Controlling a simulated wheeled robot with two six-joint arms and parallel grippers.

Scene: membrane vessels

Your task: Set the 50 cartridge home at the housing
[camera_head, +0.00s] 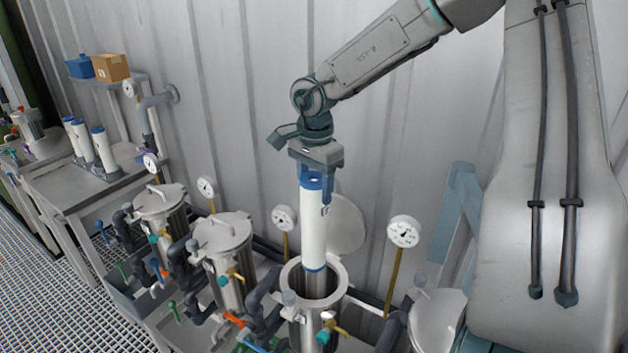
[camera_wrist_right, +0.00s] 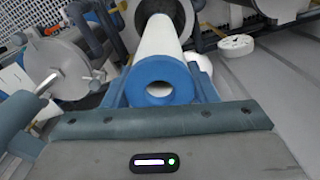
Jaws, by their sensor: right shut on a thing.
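My right gripper (camera_head: 316,183) is shut on the blue top end of a white cartridge (camera_head: 314,228) and holds it upright. The cartridge's lower blue end is at the mouth of the open steel housing (camera_head: 302,318), seemingly just inside or above its rim; I cannot tell how deep. In the right wrist view the blue end cap (camera_wrist_right: 160,84) with its round hole sits between the fingers, and the housing mouth (camera_wrist_right: 165,14) shows beyond it. The housing's round lid (camera_head: 342,224) stands swung open behind. Any number on the cartridge is too small to read. My left gripper is not in view.
Closed steel housings stand at left (camera_head: 222,236) and at right (camera_head: 436,312). Pressure gauges (camera_head: 403,232), pipes and coloured valve handles crowd around them. White cartridges (camera_head: 103,148) stand on a bench at far left. A shelf holds a blue box and a cardboard box (camera_head: 112,68).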

